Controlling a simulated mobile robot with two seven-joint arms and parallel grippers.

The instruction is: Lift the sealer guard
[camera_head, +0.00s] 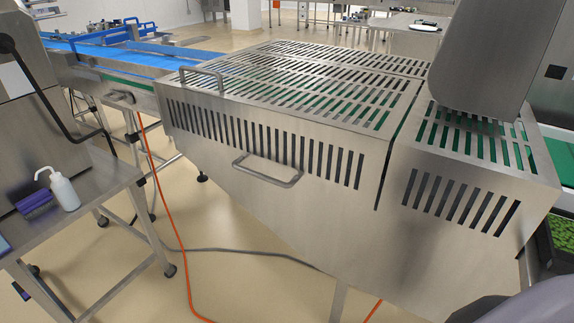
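The sealer guard (300,98) is a slotted stainless steel cover in the middle of the head view. It lies closed over the machine, and green shows through its top slots. A bar handle (268,178) sticks out from its front face below the vertical slots. A second bar handle (203,70) stands on top near its left end. Neither of my grippers is in view, and nothing is touching either handle.
A separate slotted cover (462,190) adjoins on the right, under a tall grey metal housing (495,55). A blue conveyor (140,60) runs in from the left. A steel side table (95,185) holds a white bottle (64,190). An orange cable (165,200) lies on the floor.

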